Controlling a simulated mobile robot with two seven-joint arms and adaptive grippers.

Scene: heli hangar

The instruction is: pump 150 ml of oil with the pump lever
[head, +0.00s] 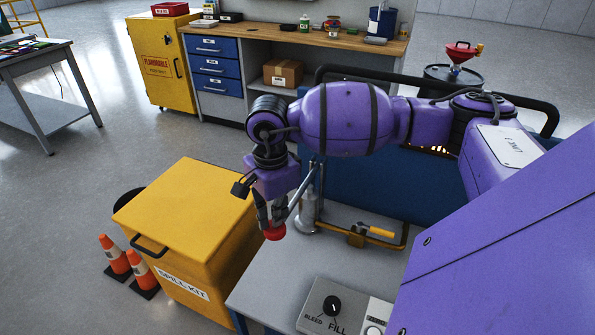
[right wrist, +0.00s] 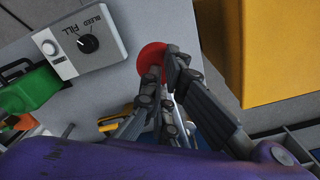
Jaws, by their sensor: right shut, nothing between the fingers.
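The pump (head: 308,212) is a pale metal cylinder standing on the grey bench top (head: 262,290). Its lever (head: 299,197) is a grey rod slanting down to a red ball knob (head: 273,232) at the bench's left side. My right gripper (head: 265,222) points down at the knob, its fingers shut and empty. In the right wrist view the red knob (right wrist: 153,58) shows just beyond and beside the fingertips (right wrist: 170,62), which partly hide it. I cannot tell whether they touch it. My left gripper is not in view. No oil level is readable.
A control box (head: 318,300) with a black BLEED/FILL knob sits at the bench front. A yellow-handled valve (head: 376,230) is right of the pump. A yellow spill kit bin (head: 185,215) stands left, with traffic cones (head: 140,270) beside it. A blue panel (head: 385,190) rises behind.

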